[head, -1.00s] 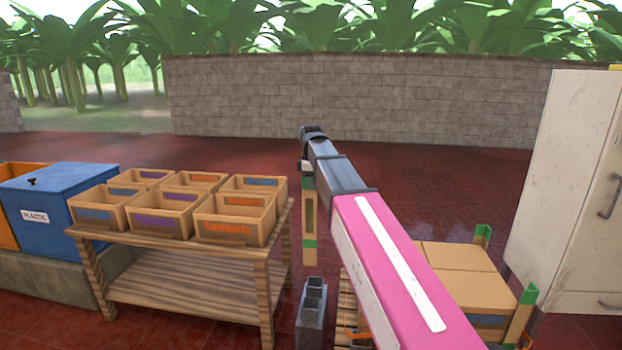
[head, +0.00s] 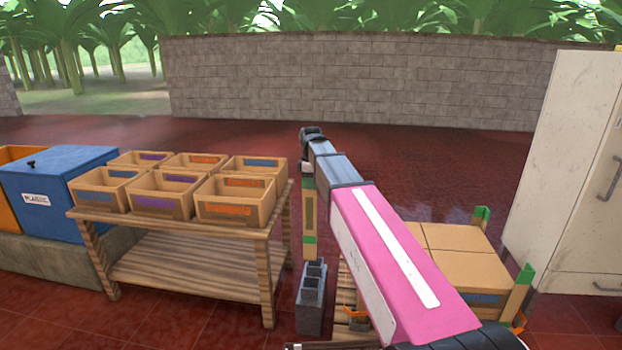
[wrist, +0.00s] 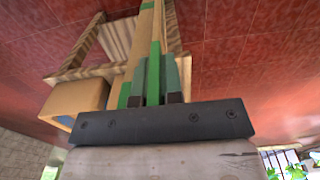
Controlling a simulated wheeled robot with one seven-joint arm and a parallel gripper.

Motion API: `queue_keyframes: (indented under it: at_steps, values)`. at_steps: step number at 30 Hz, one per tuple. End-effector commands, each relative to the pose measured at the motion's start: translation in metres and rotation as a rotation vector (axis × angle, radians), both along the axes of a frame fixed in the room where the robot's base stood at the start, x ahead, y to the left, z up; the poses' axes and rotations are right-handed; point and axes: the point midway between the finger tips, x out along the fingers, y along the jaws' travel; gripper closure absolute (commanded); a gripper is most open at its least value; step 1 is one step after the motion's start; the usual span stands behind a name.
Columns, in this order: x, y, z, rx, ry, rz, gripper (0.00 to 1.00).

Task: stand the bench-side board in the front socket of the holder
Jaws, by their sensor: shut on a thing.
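A wooden board with green bands (head: 309,222) hangs upright below my gripper (head: 307,170) in the head view. My gripper is shut on its upper end. In the wrist view the board (wrist: 147,40) runs away from between the fingers of my gripper (wrist: 156,82). The grey holder (head: 311,312) stands on the floor, with dark square sockets in its top. In the head view the board's lower end shows just above the holder's top, overlapping the rear part. I cannot tell its height above the holder, and it does not look seated in a socket.
A striped wooden bench (head: 190,268) with several open bins (head: 235,212) stands left of the holder. A pallet with cartons (head: 465,250) and green-tipped corner boards (head: 521,290) is at the right, partly behind my arm. A white cabinet (head: 560,170) stands farther right.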

Motion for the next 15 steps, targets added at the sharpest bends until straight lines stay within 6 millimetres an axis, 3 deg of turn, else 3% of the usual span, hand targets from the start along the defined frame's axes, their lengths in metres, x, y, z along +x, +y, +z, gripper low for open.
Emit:
queue_keyframes:
  at_steps: [15]
  values:
    - [0.000, 0.000, -0.041, 0.000, 0.001, 0.000, 1.00]
